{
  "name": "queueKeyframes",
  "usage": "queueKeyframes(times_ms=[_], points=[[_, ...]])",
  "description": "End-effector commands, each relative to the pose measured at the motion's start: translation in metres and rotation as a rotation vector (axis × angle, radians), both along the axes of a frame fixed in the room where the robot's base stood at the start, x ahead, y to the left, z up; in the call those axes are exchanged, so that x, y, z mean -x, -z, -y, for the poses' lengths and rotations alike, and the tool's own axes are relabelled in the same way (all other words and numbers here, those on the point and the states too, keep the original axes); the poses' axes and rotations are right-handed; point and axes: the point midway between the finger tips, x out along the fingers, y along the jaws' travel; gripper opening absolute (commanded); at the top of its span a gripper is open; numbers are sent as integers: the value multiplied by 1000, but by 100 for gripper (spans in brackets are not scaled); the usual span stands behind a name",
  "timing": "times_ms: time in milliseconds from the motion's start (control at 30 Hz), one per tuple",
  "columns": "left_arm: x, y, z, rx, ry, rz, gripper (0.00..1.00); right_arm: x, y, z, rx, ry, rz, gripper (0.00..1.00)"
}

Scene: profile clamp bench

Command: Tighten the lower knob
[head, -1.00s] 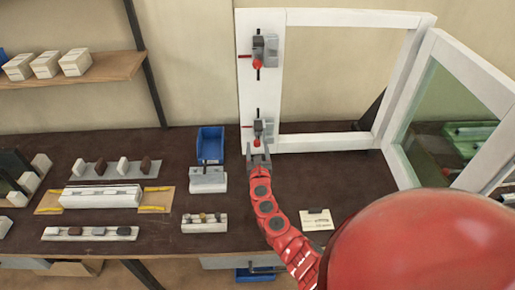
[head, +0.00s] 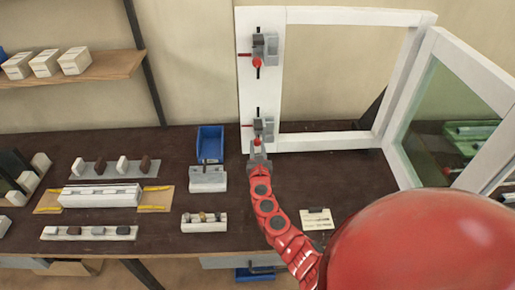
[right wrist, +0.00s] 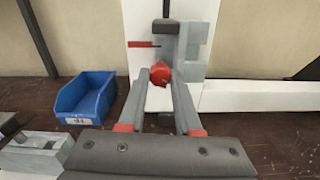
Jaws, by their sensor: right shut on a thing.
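The lower clamp (head: 265,127) sits on the left white upright of the frame. Its red lower knob (right wrist: 160,72) points toward me at the clamp's underside. My right gripper (head: 257,149) is at this knob from the front. In the right wrist view, the gripper's two grey fingers (right wrist: 160,78) stand on either side of the knob and are shut on it; the knob's front shows between their tips. The upper clamp (head: 266,47) with its red knob (head: 257,62) is higher on the same upright, apart from the gripper. My left gripper is not in view.
A blue bin (head: 210,143) and a grey-white block fixture (head: 208,178) stand left of my right arm. A hinged glazed sash (head: 447,120) stands open at the right. Bare bench lies under the frame.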

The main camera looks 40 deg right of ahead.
Motion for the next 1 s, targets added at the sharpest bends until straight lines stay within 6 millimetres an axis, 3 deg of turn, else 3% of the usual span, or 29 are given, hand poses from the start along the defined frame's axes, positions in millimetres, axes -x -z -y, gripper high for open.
queueKeyframes(times_ms=[1000], points=[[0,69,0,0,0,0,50,0,3,0,-744,2,458,0]])
